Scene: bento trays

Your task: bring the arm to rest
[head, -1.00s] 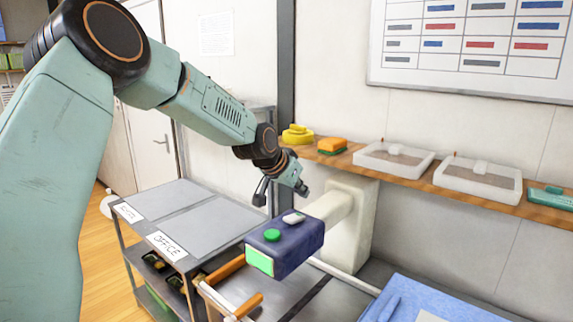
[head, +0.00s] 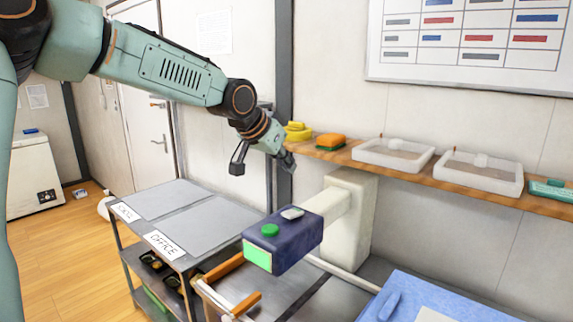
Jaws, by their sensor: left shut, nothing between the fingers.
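My left gripper (head: 287,161) is shut and empty. It hangs in the air at the end of my left arm, pointing down and to the right. My right gripper is not in view.
A grey cart (head: 205,221) with NORTH-like and OFFICE labels stands below the arm.

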